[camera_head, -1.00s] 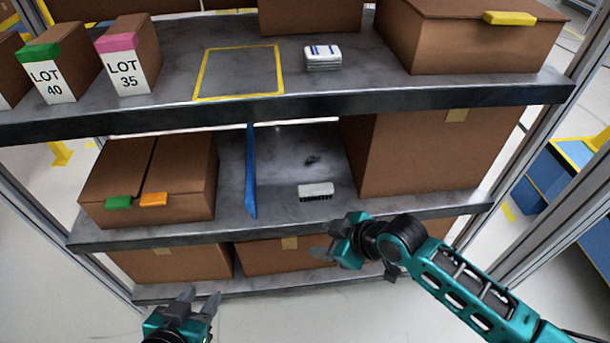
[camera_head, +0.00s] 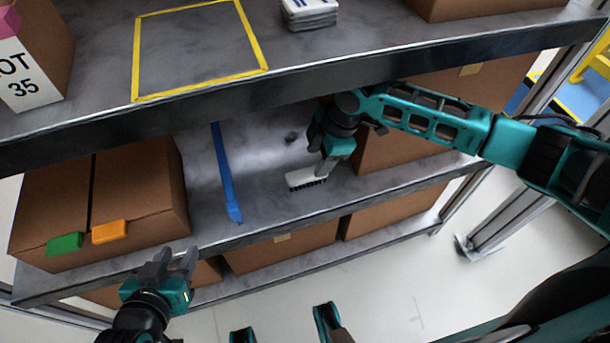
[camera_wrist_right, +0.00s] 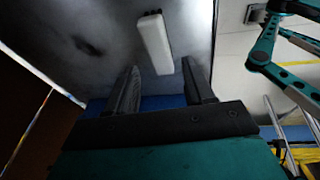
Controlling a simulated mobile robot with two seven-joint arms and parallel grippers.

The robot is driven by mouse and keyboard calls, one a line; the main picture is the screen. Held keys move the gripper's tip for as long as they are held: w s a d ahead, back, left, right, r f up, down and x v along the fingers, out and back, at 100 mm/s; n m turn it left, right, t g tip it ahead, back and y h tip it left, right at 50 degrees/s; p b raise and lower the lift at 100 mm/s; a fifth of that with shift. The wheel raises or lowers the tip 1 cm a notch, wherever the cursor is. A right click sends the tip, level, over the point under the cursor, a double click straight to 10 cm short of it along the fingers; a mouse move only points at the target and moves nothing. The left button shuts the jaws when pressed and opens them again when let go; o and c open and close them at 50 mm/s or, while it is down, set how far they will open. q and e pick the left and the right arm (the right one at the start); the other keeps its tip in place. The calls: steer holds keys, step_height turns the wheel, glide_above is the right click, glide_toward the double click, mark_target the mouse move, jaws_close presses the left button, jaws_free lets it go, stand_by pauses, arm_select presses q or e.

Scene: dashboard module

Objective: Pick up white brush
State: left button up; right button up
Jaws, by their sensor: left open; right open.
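The white brush (camera_head: 306,178) lies on the middle shelf (camera_head: 262,205), near its front edge, with dark bristles along its front side. My right gripper (camera_head: 325,168) is over the shelf at the brush's right end. In the right wrist view the white brush (camera_wrist_right: 155,42) lies ahead of the open fingers of the right gripper (camera_wrist_right: 165,85), roughly in line with the gap between them. I cannot tell whether a finger touches it. My left gripper (camera_head: 172,258) is open and empty, low in front of the shelf and away from the brush.
A brown box with green and orange tabs (camera_head: 140,195) is further left. A large brown box (camera_head: 390,150) stands behind my right arm. The upper shelf edge (camera_head: 330,75) hangs above.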

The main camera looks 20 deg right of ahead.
mark_target(308, 173)
steer(key=b+x, duration=0.2)
steer(key=x, duration=0.6)
steer(key=shift+w+a+f+b, duration=0.15)
steer(key=shift+w+a+b, duration=0.05)
steer(key=shift+b, duration=0.1)
steer(key=shift+c, duration=0.2)
steer(key=c, duration=0.8)
